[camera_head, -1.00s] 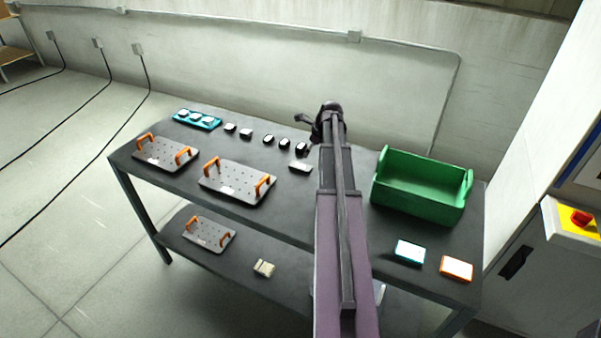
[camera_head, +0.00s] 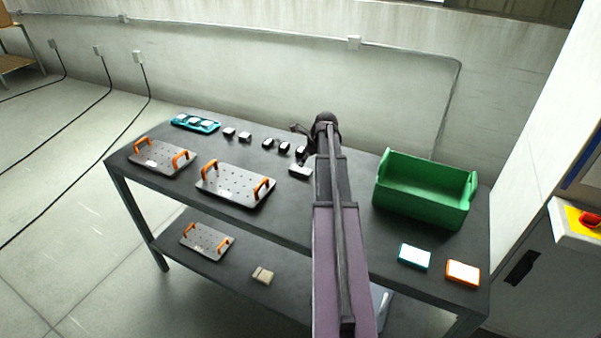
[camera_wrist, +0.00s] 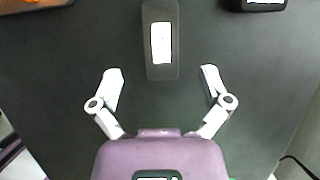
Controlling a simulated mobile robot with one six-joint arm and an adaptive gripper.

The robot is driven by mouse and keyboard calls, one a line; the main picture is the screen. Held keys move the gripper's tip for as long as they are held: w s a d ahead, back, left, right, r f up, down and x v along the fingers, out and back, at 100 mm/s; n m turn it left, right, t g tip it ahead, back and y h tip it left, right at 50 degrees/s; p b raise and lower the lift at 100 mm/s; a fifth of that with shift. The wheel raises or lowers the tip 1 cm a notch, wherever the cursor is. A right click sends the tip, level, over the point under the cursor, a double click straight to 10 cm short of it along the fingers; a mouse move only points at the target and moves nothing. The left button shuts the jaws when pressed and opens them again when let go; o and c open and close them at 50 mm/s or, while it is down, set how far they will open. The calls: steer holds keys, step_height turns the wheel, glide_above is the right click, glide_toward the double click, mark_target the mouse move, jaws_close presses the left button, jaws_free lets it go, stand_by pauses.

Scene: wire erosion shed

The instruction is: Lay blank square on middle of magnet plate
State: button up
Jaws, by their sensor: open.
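My gripper (camera_wrist: 160,90) is open and empty in the wrist view, its fingers spread above the dark bench top. A dark, elongated block with a white face (camera_wrist: 161,42) lies ahead, between the lines of the fingers and apart from them. In the head view my arm hides most of the gripper (camera_head: 301,130). A pale flat block (camera_head: 299,170) lies close beside the arm. Plates with holes and orange handles stand on the bench, one in the middle (camera_head: 236,186) and one at left (camera_head: 158,157). I cannot tell which thing is the blank or the magnet plate.
A row of small dark blocks (camera_head: 268,143) runs along the back, with a teal tray (camera_head: 207,129) at its left end. A green bin (camera_head: 424,211), a teal-edged block (camera_head: 414,257) and an orange-edged block (camera_head: 462,273) stand at right. The lower shelf holds another handled plate (camera_head: 207,241).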

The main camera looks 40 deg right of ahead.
mark_target(302, 170)
steer(key=shift+f, duration=0.1)
steer(key=b+x, duration=0.3)
steer(key=shift+s+d+f, duration=0.1)
steer(key=shift+d+f, duration=0.05)
steer(key=shift+f, duration=0.1)
steer(key=shift+b+x, duration=0.85)
steer(key=shift+b, duration=0.15)
jaws_close()
steer(key=shift+r, duration=0.2)
step_height(302, 170, up, 3)
steer(key=p, duration=0.3)
steer(key=shift+r+p, duration=0.15)
steer(key=shift+p, duration=0.25)
steer(key=s+a, duration=0.3)
steer(key=s, duration=0.1)
steer(key=s+a+r+p, duration=0.1)
steer(key=s+a, duration=0.2)
steer(key=s, duration=0.1)
steer(key=s+a, duration=0.3)
steer(key=s, duration=0.2)
steer(key=shift+a+r, duration=0.15)
steer(key=shift+r, duration=0.05)
